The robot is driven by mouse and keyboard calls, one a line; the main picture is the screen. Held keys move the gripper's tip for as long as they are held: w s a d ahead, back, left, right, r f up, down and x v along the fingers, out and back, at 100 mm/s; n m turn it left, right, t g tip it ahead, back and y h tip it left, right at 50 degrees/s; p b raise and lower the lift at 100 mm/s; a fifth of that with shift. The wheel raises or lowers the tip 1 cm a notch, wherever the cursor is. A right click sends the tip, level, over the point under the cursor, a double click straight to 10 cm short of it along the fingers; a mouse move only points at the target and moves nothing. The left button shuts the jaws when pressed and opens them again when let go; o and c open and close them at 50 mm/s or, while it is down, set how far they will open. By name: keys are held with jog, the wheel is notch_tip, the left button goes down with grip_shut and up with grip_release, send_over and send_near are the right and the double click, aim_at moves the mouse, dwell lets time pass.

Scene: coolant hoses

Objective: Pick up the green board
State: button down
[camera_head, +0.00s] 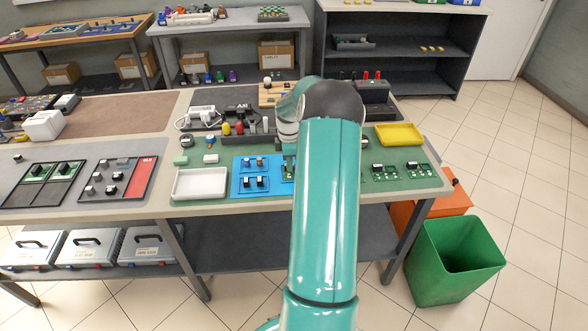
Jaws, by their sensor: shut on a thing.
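My gripper (288,158) is mostly hidden beside my teal arm link, low over the right side of the blue tray (235,187). It is shut on a small green board (287,173), of which only a sliver with dark parts shows. I cannot tell whether that board is clear of the tray. Two more green boards with black parts, a left one (384,172) and a right one (419,170), lie on the green mat to the right of my arm.
An empty white tray (200,184) lies left of the blue tray. A yellow tray (399,134) sits at the mat's back right. Red and yellow knobs (239,127) stand behind the blue tray. A green bin (452,260) stands on the floor at right.

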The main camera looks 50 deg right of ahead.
jog(key=shift+r, duration=0.1)
jog(key=shift+r, duration=0.6)
jog(key=s+a+r, duration=0.9)
jog(key=a+r, duration=0.1)
jog(key=r, duration=0.1)
jog(key=shift+a+r, duration=0.3)
jog(key=shift+a, duration=0.1)
jog(key=shift+s, duration=0.1)
